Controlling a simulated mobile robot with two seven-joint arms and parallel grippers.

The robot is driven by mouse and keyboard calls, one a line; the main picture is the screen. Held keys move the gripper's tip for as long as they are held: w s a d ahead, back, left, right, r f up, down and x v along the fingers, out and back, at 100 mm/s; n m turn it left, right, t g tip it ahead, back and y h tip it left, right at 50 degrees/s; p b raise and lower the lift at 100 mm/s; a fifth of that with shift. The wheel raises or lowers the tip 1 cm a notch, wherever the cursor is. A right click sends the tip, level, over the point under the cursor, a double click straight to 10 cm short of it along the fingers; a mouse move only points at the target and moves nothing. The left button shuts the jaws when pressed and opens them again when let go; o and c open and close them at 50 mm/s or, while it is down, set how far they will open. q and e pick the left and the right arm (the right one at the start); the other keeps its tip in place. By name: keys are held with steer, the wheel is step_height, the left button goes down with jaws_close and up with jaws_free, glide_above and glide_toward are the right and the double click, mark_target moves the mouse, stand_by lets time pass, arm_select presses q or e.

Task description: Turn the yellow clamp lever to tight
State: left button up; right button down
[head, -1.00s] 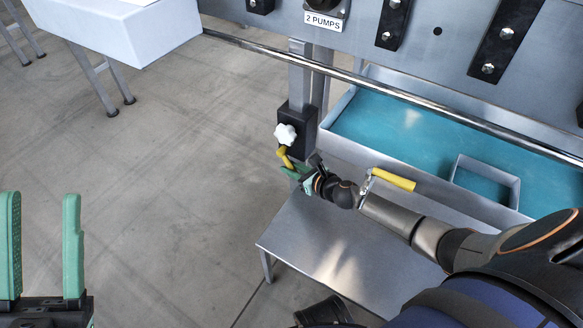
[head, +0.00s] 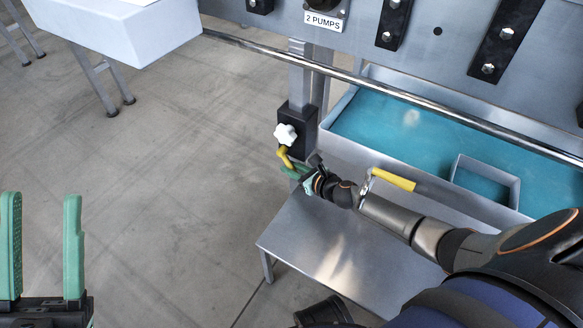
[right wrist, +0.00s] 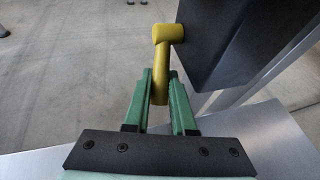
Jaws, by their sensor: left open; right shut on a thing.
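The yellow clamp lever (head: 284,155) sits on the black clamp block (head: 297,130) on the grey post, below a white knob (head: 285,134). In the right wrist view the lever (right wrist: 167,40) hangs down from its yellow hub beside the black block (right wrist: 215,40). My right gripper (head: 290,169) is shut on the lower part of the lever; its green fingers (right wrist: 164,95) lie on either side of it. My left gripper (head: 40,245) is open and empty at the lower left, far from the clamp. Any tight mark is not visible.
A second yellow handle (head: 393,179) shows close to my right forearm, in front of the blue-floored tray (head: 400,125). A grey metal shelf (head: 320,245) lies below my right arm. A white box (head: 120,30) stands at the upper left. The floor between is clear.

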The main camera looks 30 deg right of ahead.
steer(key=r+g+p, duration=0.1)
steer(key=p, duration=0.5)
steer(key=shift+d, duration=0.2)
steer(key=shift+s+f+p, duration=0.1)
steer(key=shift+f+p, duration=0.1)
steer(key=shift+p, duration=0.2)
arm_select(q)
step_height(320, 180, up, 8)
steer(key=shift+s+a+f+t, duration=0.2)
steer(key=shift+a+t, duration=0.1)
steer(key=shift+a, duration=0.15)
arm_select(e)
steer(key=c, duration=1)
jaws_free()
arm_select(q)
steer(key=shift+w, duration=0.1)
arm_select(e)
steer(key=shift+s+a, duration=0.1)
steer(key=p+v, duration=0.4)
steer(key=v, duration=0.2)
steer(key=shift+s+r, duration=0.1)
steer(key=shift+r, duration=0.1)
arm_select(q)
steer(key=shift+m, duration=0.3)
steer(key=shift+a+r, duration=0.2)
steer(key=shift+r, duration=2)
arm_select(e)
steer(key=shift+s+r, duration=0.25)
steer(key=shift+s, duration=0.25)
